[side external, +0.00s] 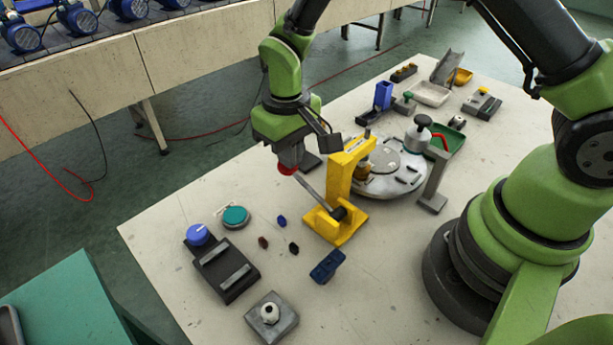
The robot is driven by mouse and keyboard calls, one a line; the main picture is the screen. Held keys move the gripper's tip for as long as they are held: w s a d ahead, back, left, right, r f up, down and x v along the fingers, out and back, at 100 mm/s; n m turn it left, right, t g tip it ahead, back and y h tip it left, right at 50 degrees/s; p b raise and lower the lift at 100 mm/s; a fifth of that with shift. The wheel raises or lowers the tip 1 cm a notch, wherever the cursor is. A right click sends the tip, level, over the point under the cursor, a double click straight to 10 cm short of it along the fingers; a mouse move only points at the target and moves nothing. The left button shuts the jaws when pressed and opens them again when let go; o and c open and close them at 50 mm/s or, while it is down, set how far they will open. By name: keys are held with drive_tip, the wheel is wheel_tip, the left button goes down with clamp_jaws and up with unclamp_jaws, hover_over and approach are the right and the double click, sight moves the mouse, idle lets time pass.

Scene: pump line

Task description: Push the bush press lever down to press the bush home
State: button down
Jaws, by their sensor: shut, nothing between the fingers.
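The bush press is a yellow frame (340,185) standing near the middle of the table, with a yellow foot. Its lever is a grey bar (313,193) that slopes from a dark pivot low on the frame up to the left, ending in a red knob (288,168). My gripper (289,163) points down with its fingers shut and empty, right above the red knob. It looks in contact with the knob or very close; I cannot tell which.
A round grey turntable (385,185) stands right behind the press, with a grey post (432,185) beside it. A blue knob (198,235), a teal button (236,216), a dark fixture (227,275) and a dark blue block (327,266) lie in front. The table's left edge is clear.

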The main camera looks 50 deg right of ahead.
drive_tip(key=shift+f, duration=0.15)
drive_tip(key=shift+w+f, duration=0.15)
drive_tip(key=shift+f, duration=0.1)
drive_tip(key=shift+w+f, duration=0.1)
drive_tip(key=shift+f, duration=0.35)
drive_tip(key=shift+r, duration=0.1)
idle(0.7)
drive_tip(key=shift+w+r, duration=0.15)
drive_tip(key=shift+r, duration=0.4)
drive_tip(key=shift+s+r, duration=0.2)
drive_tip(key=shift+r, duration=0.4)
drive_tip(key=shift+s+r, duration=0.15)
drive_tip(key=shift+r, duration=2.95)
